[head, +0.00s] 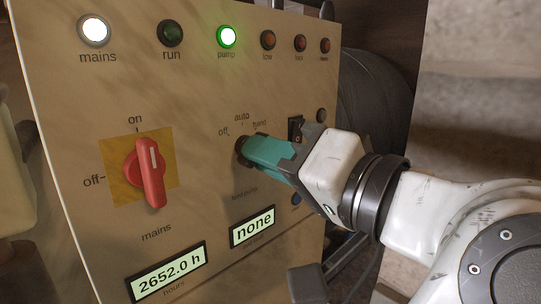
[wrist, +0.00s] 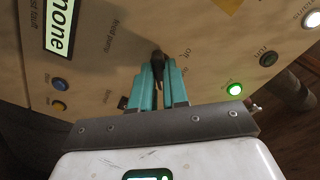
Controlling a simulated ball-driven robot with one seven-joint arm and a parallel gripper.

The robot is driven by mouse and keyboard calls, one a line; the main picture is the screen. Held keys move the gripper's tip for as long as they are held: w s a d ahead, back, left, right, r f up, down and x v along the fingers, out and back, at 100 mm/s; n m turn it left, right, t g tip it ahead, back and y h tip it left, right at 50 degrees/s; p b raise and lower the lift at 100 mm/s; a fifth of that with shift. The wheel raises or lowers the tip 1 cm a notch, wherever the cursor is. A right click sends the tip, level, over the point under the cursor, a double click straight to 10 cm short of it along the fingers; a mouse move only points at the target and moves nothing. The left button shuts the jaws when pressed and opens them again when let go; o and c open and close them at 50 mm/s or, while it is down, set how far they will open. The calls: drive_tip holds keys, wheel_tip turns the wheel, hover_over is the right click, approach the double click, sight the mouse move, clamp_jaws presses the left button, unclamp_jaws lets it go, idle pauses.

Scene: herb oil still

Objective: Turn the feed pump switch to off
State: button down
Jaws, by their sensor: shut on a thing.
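The feed pump switch (head: 241,150) is a small black rotary knob on the beige panel, with off, auto and hand printed around it. It also shows in the wrist view (wrist: 157,56), between my fingertips. My gripper (head: 252,151) has teal fingers and is shut on the knob. The fingers reach the panel from the right in the head view and cover most of the knob. I cannot tell which mark the knob points to. The green pump lamp (head: 227,37) above is lit.
The red mains switch (head: 149,172) is on the left, its handle upright towards on. The mains lamp (head: 94,31) glows white. Displays (head: 252,228) sit below the knob. A small black rocker switch (head: 296,130) and a blue button (head: 296,199) are close to my gripper.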

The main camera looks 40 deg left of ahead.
drive_tip(key=shift+w+f, duration=0.1)
drive_tip(key=shift+w+n+b, duration=0.1)
drive_tip(key=shift+n+b, duration=5.7)
drive_tip(key=shift+n, duration=4.4)
drive_tip(key=c, duration=1.1)
unclamp_jaws()
drive_tip(key=shift+d, duration=0.1)
drive_tip(key=d, duration=0.3)
drive_tip(key=d+b, duration=0.1)
drive_tip(key=d, duration=0.3)
drive_tip(key=d+b, duration=0.1)
drive_tip(key=d, duration=0.2)
drive_tip(key=shift+s+d, duration=0.35)
drive_tip(key=shift+s, duration=0.05)
